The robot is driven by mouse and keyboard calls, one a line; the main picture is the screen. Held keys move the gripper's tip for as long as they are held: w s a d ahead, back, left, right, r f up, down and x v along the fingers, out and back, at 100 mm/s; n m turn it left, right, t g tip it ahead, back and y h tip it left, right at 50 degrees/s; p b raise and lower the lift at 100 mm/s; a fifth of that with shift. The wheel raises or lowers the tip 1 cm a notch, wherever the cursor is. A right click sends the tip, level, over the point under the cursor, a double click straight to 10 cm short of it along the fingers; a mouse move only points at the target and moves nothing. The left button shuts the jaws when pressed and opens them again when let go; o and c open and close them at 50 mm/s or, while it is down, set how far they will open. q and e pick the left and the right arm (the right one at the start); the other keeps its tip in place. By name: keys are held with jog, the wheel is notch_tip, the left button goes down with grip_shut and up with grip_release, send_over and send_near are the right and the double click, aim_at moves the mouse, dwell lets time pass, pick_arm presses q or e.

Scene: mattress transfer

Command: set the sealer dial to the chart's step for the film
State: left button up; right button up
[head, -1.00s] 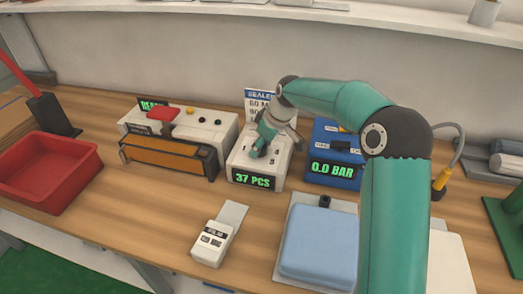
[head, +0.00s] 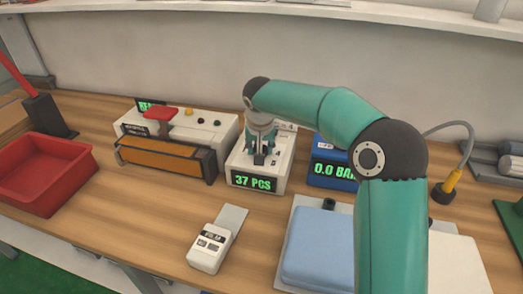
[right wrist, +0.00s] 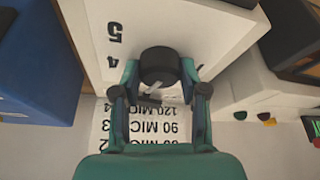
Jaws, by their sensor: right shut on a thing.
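The black dial (right wrist: 158,66) on the white sealer box (head: 240,160) is between the fingers of my right gripper (right wrist: 158,95), which is shut on it. In the head view my right gripper (head: 260,150) points down onto the box and hides the dial. A pale pointer mark shows on the dial; the figures 4 and 5 are visible beside it. The chart (right wrist: 145,140) appears upside down in the right wrist view, with rows for 120, 90 and a partly covered 60 MIC. The film gauge (head: 212,240) lies in front; its reading is too small to tell. My left gripper is out of view.
The box display reads 37 PCS. A blue unit (head: 330,180) reading 0.0 BAR stands at right. A light-blue mattress (head: 318,250) lies front right.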

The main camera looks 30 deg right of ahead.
jog(key=shift+w+a+m, duration=0.1)
jog(key=shift+w+m, duration=0.05)
jog(key=shift+m, duration=0.85)
jog(key=m+g+h, duration=0.1)
jog(key=m, duration=0.1)
jog(key=shift+r+m, duration=0.1)
jog(key=shift+m, duration=0.2)
jog(key=m+g, duration=0.1)
jog(key=m, duration=0.1)
jog(key=shift+w+m+h+p, duration=0.1)
jog(key=shift+m+h+p, duration=0.2)
jog(key=shift+m+p, duration=0.1)
jog(key=shift+m+g+p, duration=0.7)
jog(key=shift+m, duration=0.8)
jog(key=shift+a, duration=0.1)
jog(key=o, duration=1.1)
